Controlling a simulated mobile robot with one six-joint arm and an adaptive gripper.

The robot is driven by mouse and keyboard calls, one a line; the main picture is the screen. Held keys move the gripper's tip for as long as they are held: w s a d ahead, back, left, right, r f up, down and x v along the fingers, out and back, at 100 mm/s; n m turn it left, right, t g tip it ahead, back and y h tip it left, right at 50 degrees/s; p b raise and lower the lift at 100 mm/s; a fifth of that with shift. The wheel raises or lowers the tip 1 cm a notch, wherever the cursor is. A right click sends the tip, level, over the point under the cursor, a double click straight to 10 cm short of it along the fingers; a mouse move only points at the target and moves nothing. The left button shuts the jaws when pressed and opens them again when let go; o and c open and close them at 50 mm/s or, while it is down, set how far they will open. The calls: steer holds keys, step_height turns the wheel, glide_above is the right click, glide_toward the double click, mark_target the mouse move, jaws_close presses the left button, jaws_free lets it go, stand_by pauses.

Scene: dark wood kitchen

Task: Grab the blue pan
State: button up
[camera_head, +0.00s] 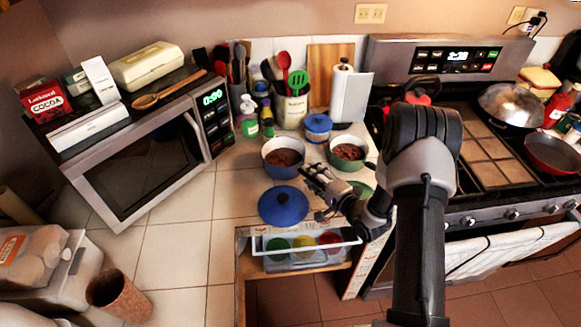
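The blue pan (283,173) stands on the tiled counter at the middle of the head view. It is round, open at the top, and has brown food in it. A blue lid (283,204) lies on the counter in front of it. My gripper (314,198) is just right of the lid, in front of and to the right of the pan, and does not touch the pan. Its fingers look spread apart with nothing between them. My arm comes in from the right.
A green pan (347,164) with brown food stands right of the blue pan, with a green lid (361,190) partly behind my gripper. Bottles and a utensil holder (292,112) stand behind. An open drawer (300,261) juts out in front. A microwave (148,152) is left.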

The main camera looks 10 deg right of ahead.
steer(key=shift+c, duration=0.6)
jaws_close()
steer(key=shift+r, duration=0.1)
